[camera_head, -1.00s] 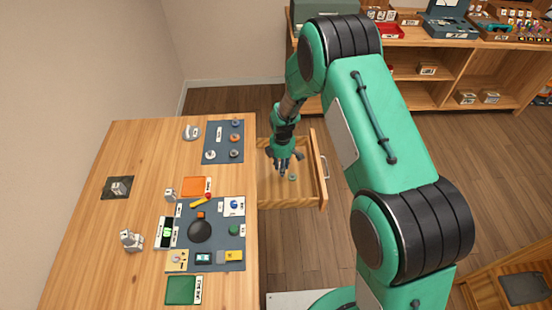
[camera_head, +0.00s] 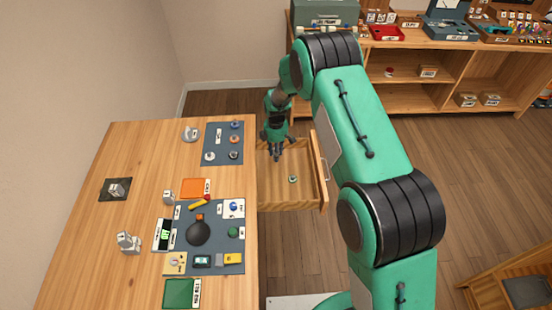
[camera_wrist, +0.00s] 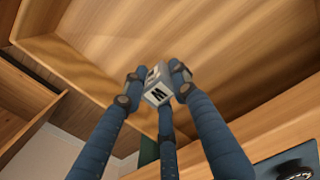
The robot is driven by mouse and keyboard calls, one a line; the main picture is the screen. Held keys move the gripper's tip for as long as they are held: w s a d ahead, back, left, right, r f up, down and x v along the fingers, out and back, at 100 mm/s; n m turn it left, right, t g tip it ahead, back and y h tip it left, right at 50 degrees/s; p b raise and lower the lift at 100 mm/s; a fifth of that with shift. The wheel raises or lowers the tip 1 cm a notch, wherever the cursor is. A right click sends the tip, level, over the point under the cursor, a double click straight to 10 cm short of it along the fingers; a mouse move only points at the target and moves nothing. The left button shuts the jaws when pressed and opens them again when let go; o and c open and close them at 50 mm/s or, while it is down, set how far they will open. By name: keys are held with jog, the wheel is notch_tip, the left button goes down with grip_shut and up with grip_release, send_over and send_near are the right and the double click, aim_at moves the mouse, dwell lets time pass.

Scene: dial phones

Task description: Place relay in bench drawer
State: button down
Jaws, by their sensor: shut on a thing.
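The relay appears as a small grey block with white, black-marked faces (camera_wrist: 157,85) in the wrist view. My gripper (camera_wrist: 158,92) has its blue fingers shut on it, with dark pads against its sides. In the head view my gripper (camera_head: 276,156) points down over the far part of the open bench drawer (camera_head: 308,196). The held block is too small to make out there. The wrist view shows wooden drawer boards (camera_wrist: 210,40) beyond the block. I cannot tell whether the block touches the drawer floor.
A small green round piece (camera_head: 293,179) lies in the drawer. The wooden bench (camera_head: 85,215) borders the drawer on the left, with a dark mat (camera_head: 190,252) and several parts. A shelf unit (camera_head: 460,70) stands at the back right. Drawer floor around the green piece is clear.

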jog(key=shift+f+b, duration=0.5)
jog(key=shift+f, duration=1.25)
jog(key=shift+f, duration=0.15)
jog(key=c, duration=1.4)
grip_release()
notch_tip(320, 180, up, 12)
jog(key=p, duration=0.2)
jog(key=shift+p, duration=0.3)
jog(key=shift+w+r, duration=0.1)
jog(key=shift+r, duration=0.1)
